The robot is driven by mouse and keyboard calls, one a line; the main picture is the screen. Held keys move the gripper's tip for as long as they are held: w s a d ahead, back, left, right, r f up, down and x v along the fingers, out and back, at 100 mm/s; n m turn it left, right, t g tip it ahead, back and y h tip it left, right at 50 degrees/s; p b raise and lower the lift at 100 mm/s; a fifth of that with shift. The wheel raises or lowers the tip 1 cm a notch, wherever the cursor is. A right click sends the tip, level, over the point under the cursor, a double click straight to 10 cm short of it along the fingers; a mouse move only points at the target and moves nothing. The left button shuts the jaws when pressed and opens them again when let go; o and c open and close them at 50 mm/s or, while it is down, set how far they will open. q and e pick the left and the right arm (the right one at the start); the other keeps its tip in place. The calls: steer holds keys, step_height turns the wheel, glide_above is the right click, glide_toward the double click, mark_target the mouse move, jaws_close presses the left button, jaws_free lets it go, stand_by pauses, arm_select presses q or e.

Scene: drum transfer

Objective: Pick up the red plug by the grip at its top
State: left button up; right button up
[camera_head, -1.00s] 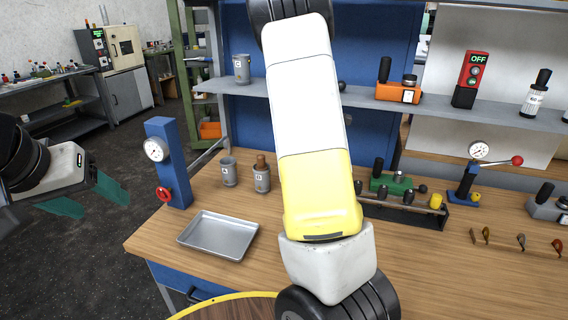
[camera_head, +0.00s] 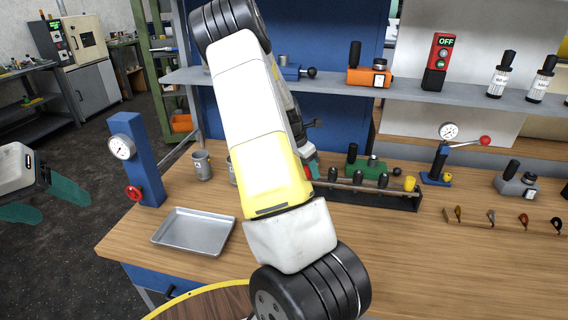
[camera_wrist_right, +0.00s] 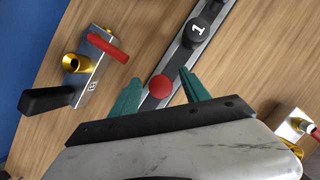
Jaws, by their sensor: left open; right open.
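The red plug (camera_wrist_right: 160,87) shows in the right wrist view as a round red top on a grey rack (camera_wrist_right: 178,60), seen from above. My right gripper (camera_wrist_right: 161,75) is open, with one green finger on either side of the plug in that picture. I cannot tell how high the fingertips are above it, and no contact is visible. In the head view my right arm hides most of the gripper and the left end of the rack (camera_head: 375,196). My left gripper (camera_head: 45,201) is open and empty at the left edge, away from the bench.
A black plug marked 1 (camera_wrist_right: 195,32) stands beside the red one. A metal fixture (camera_wrist_right: 88,72) with a red bar and black handle lies left of the fingers. A tray (camera_head: 160,238), blue gauge post (camera_head: 137,160) and cup (camera_head: 202,166) are at the bench's left.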

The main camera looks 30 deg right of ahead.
jaws_close()
